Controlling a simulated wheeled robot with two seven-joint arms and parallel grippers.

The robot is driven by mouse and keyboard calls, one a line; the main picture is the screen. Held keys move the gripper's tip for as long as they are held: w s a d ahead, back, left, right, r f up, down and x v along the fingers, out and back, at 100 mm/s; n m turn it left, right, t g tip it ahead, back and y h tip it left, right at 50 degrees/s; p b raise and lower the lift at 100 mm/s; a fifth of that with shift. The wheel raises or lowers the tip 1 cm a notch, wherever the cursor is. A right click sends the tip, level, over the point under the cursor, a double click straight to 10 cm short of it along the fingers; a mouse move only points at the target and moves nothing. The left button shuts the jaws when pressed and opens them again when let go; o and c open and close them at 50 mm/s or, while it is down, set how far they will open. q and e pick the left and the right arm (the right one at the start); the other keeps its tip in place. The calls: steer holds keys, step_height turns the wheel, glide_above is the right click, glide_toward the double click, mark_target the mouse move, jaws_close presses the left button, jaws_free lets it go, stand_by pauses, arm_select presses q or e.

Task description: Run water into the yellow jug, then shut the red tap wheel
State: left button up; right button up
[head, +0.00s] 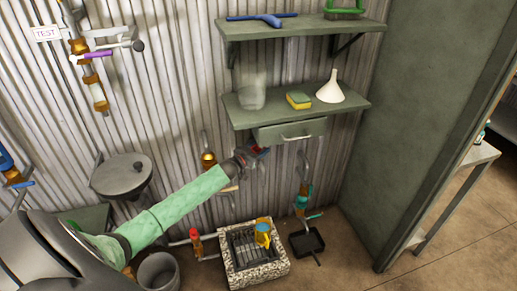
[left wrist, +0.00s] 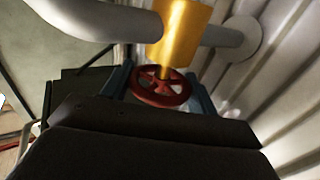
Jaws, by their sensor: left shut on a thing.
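The yellow jug (head: 263,239) stands on the dark grate of a speckled stone basin (head: 238,279) on the floor. A bluish patch shows at its mouth; I cannot tell whether it is water. My left gripper (head: 262,152) is raised above and behind the basin, by the wall under the drawer. In the left wrist view the red tap wheel (left wrist: 160,92) sits between the blue fingers of my left gripper (left wrist: 158,85), below a brass valve body (left wrist: 178,32) on a grey pipe. The fingers are shut on the wheel. My right gripper is out of view.
A shelf with a drawer (head: 290,131) hangs just above my left gripper, carrying a clear container (head: 252,92), a sponge (head: 298,100) and a white funnel (head: 330,88). A black pan (head: 306,243) lies right of the basin. A grey bucket (head: 158,273) stands left.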

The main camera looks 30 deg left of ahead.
arm_select(q)
steer(key=shift+m+g+h, duration=0.3)
steer(key=shift+m+h, duration=0.5)
steer(key=shift+h, duration=0.4)
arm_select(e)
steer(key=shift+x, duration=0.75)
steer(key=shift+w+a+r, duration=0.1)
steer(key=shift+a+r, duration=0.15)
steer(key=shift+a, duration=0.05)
arm_select(q)
steer(key=o, duration=1)
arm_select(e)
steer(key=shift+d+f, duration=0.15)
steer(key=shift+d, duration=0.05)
arm_select(q)
steer(key=shift+s+a+f+b, duration=0.2)
steer(key=shift+s+b, duration=0.15)
steer(key=shift+s, duration=0.15)
steer(key=b+v, duration=0.1)
steer(key=v, duration=0.5)
steer(key=shift+s+a+r, duration=0.15)
steer(key=shift+s+a, duration=0.05)
steer(key=shift+s, duration=0.15)
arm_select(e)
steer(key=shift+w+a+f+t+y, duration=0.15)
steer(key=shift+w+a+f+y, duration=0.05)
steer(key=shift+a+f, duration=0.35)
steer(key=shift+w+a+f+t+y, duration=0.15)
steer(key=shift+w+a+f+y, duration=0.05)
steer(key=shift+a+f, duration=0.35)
